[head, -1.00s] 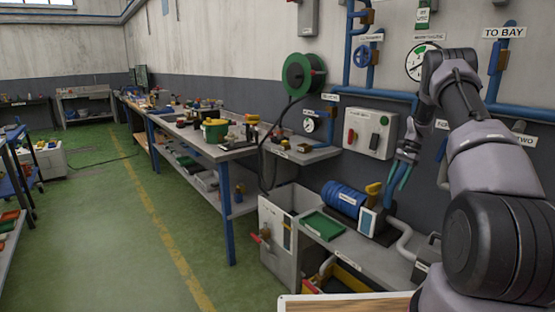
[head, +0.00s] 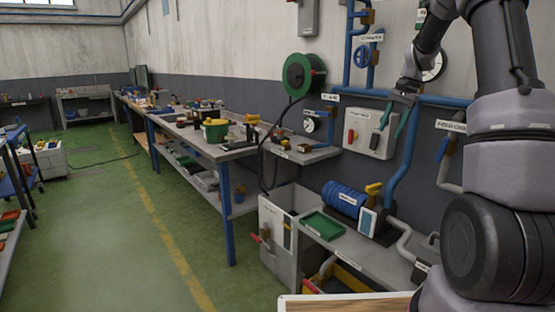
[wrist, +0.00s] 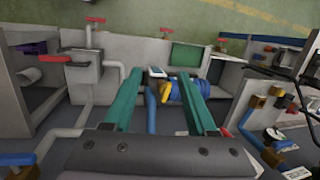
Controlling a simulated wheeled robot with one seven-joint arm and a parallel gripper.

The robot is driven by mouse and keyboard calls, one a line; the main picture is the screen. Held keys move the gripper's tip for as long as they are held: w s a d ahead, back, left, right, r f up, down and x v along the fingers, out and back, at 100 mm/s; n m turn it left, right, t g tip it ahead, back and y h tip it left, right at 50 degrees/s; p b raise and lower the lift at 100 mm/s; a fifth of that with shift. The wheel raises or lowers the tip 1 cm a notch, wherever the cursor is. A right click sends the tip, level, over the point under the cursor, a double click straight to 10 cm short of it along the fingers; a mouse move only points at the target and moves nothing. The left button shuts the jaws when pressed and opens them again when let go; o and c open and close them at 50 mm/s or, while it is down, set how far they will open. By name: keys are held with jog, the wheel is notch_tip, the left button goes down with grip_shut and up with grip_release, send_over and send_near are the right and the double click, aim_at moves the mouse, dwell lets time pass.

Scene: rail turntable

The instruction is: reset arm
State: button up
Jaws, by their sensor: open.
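My gripper (head: 394,122) hangs from my raised arm at the right of the head view, in front of the grey switch box (head: 370,132) on the wall. Its green-tipped fingers are spread apart, and I see nothing between them that they hold. In the wrist view the two green fingers (wrist: 160,102) reach forward, apart and empty. Beyond them and below lies the blue pump (wrist: 181,91) with a yellow part. The same blue pump (head: 342,199) sits on the low bench in the head view, below my gripper.
The low grey bench (head: 370,252) holds a green tray (head: 323,225). Blue pipes (head: 404,163) run along the wall close to my gripper. A long workbench (head: 233,153) with tools and a green pot stands left. The green floor (head: 90,245) is clear.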

jog(key=s+a+r+n+t, duration=0.1)
jog(key=s+a+r, duration=0.3)
jog(key=s+r, duration=0.25)
jog(key=s+a+r+n+t, duration=0.2)
jog(key=s+a+r, duration=0.2)
jog(key=s+r, duration=0.3)
jog(key=s+a+n+t, duration=0.1)
jog(key=s+a, duration=0.1)
jog(key=s, duration=0.7)
jog(key=s+a+f+n+t, duration=0.1)
jog(key=s+a+t, duration=0.1)
jog(key=s, duration=0.7)
jog(key=shift+s+a+f+h, duration=0.15)
jog(key=shift+s+a+h, duration=0.1)
jog(key=shift+s+h, duration=0.05)
